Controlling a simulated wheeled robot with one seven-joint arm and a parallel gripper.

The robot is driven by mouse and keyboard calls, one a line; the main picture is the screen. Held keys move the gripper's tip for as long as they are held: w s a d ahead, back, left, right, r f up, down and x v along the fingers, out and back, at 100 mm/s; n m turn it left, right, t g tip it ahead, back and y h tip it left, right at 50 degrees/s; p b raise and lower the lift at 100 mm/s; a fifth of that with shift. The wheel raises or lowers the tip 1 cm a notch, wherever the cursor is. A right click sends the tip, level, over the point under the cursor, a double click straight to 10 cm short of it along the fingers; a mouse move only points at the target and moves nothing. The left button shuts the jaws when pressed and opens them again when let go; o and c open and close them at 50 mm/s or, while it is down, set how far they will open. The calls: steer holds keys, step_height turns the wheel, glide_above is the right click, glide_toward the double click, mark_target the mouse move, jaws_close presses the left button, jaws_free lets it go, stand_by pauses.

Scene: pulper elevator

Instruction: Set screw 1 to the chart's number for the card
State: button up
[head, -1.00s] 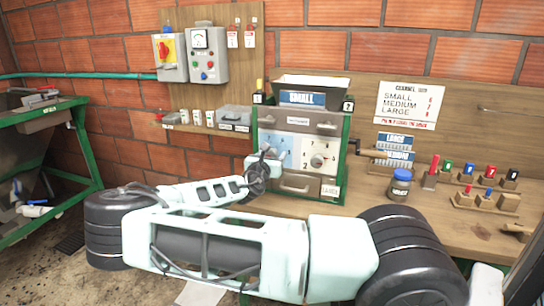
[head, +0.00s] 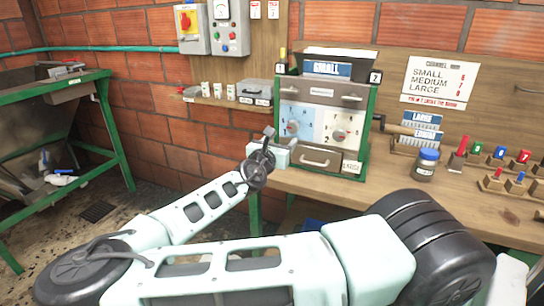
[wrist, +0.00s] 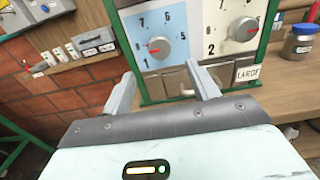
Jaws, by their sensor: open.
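A grey and green machine stands on the bench, with a dial on a blue panel (head: 293,127) at left and a dial on a white panel (head: 340,135) at right. A blue card (head: 328,68) reading SMALL sits on top. The wall chart (head: 438,82) lists SMALL, MEDIUM, LARGE with red digits too small to read surely. My gripper (wrist: 160,82) is open and empty, in front of and below the left dial.
A drawer with a handle (head: 320,158) and a LARGE tag (head: 351,167) lie below the dials. A blue-lidded jar (head: 426,165) and several coloured stamps stand on the bench at right. A green trough (head: 60,105) stands at left.

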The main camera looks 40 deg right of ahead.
steer(key=b+v, duration=0.1)
steer(key=v, duration=0.5)
stand_by(0.5)
